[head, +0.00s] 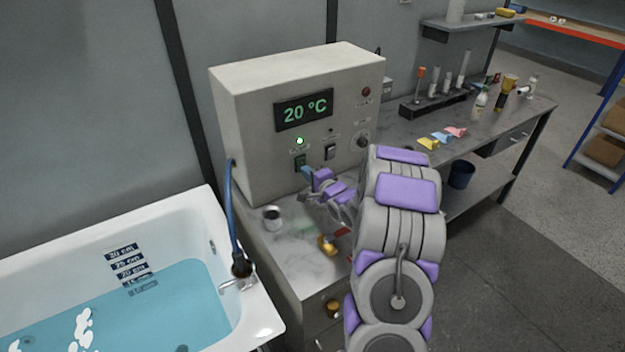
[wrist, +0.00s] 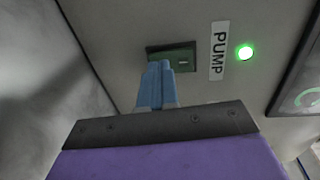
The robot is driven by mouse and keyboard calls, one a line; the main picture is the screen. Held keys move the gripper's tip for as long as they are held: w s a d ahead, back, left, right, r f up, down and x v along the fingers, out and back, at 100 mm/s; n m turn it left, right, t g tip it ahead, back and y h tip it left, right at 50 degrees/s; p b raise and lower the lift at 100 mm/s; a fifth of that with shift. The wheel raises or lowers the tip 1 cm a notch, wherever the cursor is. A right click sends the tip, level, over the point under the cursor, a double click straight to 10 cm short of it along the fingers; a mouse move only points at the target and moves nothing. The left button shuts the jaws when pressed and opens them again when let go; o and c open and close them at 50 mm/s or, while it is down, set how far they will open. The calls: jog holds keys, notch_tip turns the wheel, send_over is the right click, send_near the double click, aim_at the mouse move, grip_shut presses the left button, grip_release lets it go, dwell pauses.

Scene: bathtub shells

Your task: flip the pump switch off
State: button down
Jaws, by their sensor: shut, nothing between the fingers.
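The pump switch (head: 299,162) is a green rocker on the front of a beige control box (head: 290,100), below a lit green lamp (head: 300,141). In the wrist view the switch (wrist: 181,58) sits beside a white label reading PUMP (wrist: 219,50), and the green lamp (wrist: 244,52) is lit. My gripper (head: 307,172) is shut, with nothing between its blue fingers. In the wrist view its fingertips (wrist: 160,66) are at the switch and cover part of it. I cannot tell whether they touch it.
A second, dark switch (head: 330,152) and a knob (head: 362,141) are to the right on the panel. A cup (head: 272,217) and a yellow object (head: 327,245) are on the counter below. A bathtub (head: 190,240) with water stands at the left, with a blue hose (head: 231,210) over its edge.

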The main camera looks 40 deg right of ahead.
jog(key=shift+w+f, duration=0.1)
jog(key=shift+w, duration=0.05)
dwell(0.4)
jog(key=s+r+p, duration=0.1)
jog(key=s+p, duration=0.3)
jog(key=s, duration=1.3)
jog(key=shift+s+a+r, duration=0.15)
jog(key=shift+a+r, duration=0.25)
jog(key=s+a+r+n+g, duration=0.4)
jog(key=s+a+n+g, duration=0.2)
jog(key=s+a, duration=0.4)
jog(key=s+a+r+n+g, duration=0.4)
jog(key=s+a+n+g, duration=0.2)
jog(key=s+a, duration=0.4)
jog(key=s+a+r+n+g, duration=0.4)
jog(key=s+a+n+g, duration=0.2)
jog(key=s+a, duration=0.3)
jog(key=shift+s+a+r+n+y, duration=0.15)
jog(key=shift+s+a+n+y, duration=0.2)
jog(key=shift+a, duration=0.3)
